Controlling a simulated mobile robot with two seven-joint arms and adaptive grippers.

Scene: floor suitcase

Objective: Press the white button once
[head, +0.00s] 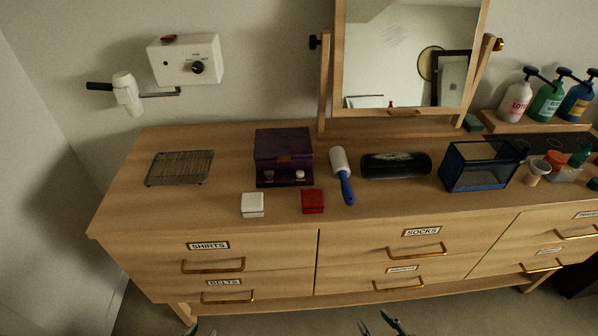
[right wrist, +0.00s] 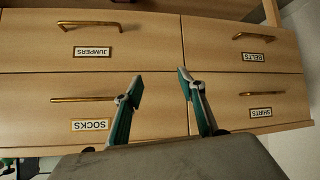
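The white button (head: 252,204) is a small square white block near the front edge of the dresser top, to the left of a similar red one (head: 312,201). Nothing touches it. My right gripper (head: 379,324) shows at the bottom edge of the head view, in front of the drawers and well below the button. In the right wrist view its two fingers (right wrist: 160,86) are apart with nothing between them. My left gripper (head: 203,331) barely shows at the bottom edge, below the button; its opening is unclear.
A purple box (head: 283,152) stands behind the two blocks. A wire rack (head: 180,168) lies to the left, and a blue-handled lint roller (head: 343,175) to the right. The dresser's drawers (head: 213,257) have protruding handles. The front-left dresser top is clear.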

